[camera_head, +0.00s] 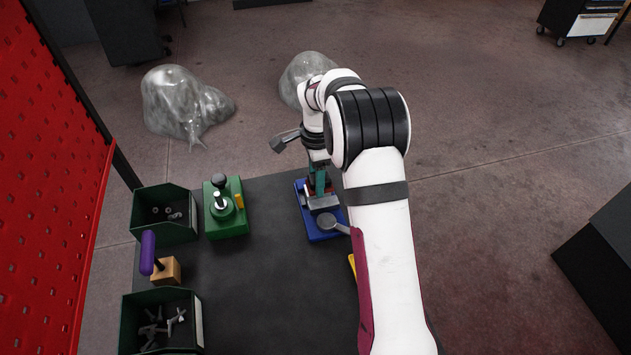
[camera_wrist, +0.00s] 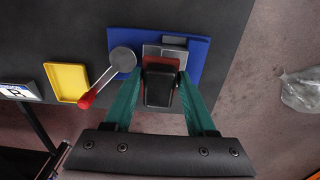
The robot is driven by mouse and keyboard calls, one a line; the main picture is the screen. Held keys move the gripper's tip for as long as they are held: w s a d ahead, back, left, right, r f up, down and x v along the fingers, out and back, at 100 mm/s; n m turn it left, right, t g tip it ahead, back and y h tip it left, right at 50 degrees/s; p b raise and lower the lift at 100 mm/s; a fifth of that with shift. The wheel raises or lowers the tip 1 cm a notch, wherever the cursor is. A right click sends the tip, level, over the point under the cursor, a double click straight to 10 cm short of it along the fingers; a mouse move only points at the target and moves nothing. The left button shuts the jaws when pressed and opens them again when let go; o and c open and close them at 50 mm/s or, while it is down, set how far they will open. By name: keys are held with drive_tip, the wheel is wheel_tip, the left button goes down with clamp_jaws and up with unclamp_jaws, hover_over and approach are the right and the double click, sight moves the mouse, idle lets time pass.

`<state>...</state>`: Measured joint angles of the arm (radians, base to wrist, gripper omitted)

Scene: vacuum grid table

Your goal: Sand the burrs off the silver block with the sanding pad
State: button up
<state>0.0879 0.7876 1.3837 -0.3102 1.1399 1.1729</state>
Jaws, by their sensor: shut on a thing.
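My gripper (camera_wrist: 158,78) is shut on the sanding pad (camera_wrist: 160,88), a dark block with a reddish-brown edge, between its teal fingers. The silver block (camera_wrist: 165,52) sits on the blue fixture (camera_wrist: 201,48). In the wrist view the pad overlaps the block's near part; whether they touch I cannot tell. In the head view my gripper (camera_head: 319,182) is over the fixture (camera_head: 322,232), just behind the silver block (camera_head: 322,202), and the pad is mostly hidden. A grey round disc (camera_wrist: 122,60) with a red handle (camera_wrist: 88,100) lies at the fixture's edge.
A yellow tray (camera_wrist: 68,82) lies beside the fixture. Left on the dark table (camera_head: 265,280) are a green fixture (camera_head: 239,227), two green bins (camera_head: 147,237) (camera_head: 199,328) with small parts, and a purple-handled tool (camera_head: 148,252) at a wooden block. A red pegboard (camera_head: 50,170) bounds the left.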

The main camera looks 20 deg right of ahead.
drive_tip(key=shift+r, duration=2.7)
drive_tip(key=shift+f, duration=0.25)
drive_tip(key=shift+f, duration=3.05)
drive_tip(key=shift+w+f, duration=0.25)
drive_tip(key=shift+f, duration=0.65)
clamp_jaws()
drive_tip(key=shift+w+f, duration=0.15)
drive_tip(key=shift+w, duration=1.75)
drive_tip(key=s, duration=0.4)
drive_tip(key=shift+s+r, duration=0.1)
drive_tip(key=shift+r, duration=4.15)
